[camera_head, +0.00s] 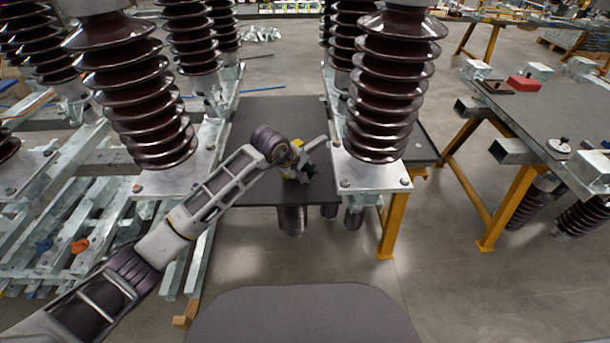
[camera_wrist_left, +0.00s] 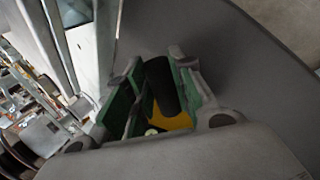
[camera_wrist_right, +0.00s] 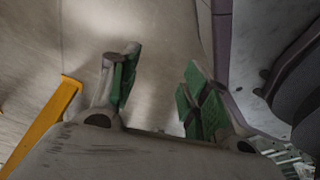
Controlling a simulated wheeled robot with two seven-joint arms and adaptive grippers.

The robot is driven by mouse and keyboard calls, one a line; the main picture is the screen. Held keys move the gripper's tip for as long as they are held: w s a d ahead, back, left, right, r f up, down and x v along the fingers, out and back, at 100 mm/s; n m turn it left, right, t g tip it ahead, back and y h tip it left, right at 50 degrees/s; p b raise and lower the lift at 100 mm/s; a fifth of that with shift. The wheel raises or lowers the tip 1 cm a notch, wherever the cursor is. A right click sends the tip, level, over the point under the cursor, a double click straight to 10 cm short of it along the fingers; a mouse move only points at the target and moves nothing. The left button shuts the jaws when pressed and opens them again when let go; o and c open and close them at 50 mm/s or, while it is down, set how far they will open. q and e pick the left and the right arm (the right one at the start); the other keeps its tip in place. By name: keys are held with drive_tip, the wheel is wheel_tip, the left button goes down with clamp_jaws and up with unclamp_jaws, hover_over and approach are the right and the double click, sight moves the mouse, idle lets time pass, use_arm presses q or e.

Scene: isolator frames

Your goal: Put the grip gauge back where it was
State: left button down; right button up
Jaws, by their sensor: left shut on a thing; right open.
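The grip gauge (camera_wrist_left: 160,88) has a black cylindrical part and a yellow body. In the left wrist view it sits between the green pads of my left gripper (camera_wrist_left: 150,82), which is shut on it. In the head view my left gripper (camera_head: 306,164) is over the dark table (camera_head: 262,112) between two insulator columns, and a little yellow of the gauge shows there (camera_head: 289,174). I cannot tell whether the gauge touches the table. My right gripper (camera_wrist_right: 157,75) is open and empty in the right wrist view; it is not visible in the head view.
A ribbed brown insulator (camera_head: 390,85) on a metal plate stands close right of my left gripper. Another (camera_head: 140,95) stands to the left. A second table (camera_head: 540,110) at the right carries a red box (camera_head: 524,84). The dark table's rear part is clear.

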use_arm(q)
drive_tip(key=shift+f, duration=0.65)
use_arm(e)
drive_tip(key=shift+w+a+r, duration=0.25)
drive_tip(key=shift+w+a, duration=0.05)
drive_tip(key=shift+w, duration=0.05)
use_arm(q)
drive_tip(key=shift+f, duration=0.1)
drive_tip(key=c, duration=1.3)
unclamp_jaws()
drive_tip(key=shift+o, duration=0.5)
use_arm(e)
drive_tip(key=shift+w+r, duration=0.1)
drive_tip(key=shift+w, duration=0.15)
drive_tip(key=shift+w+d, duration=0.1)
drive_tip(key=shift+d, duration=0.1)
drive_tip(key=shift+d, duration=0.15)
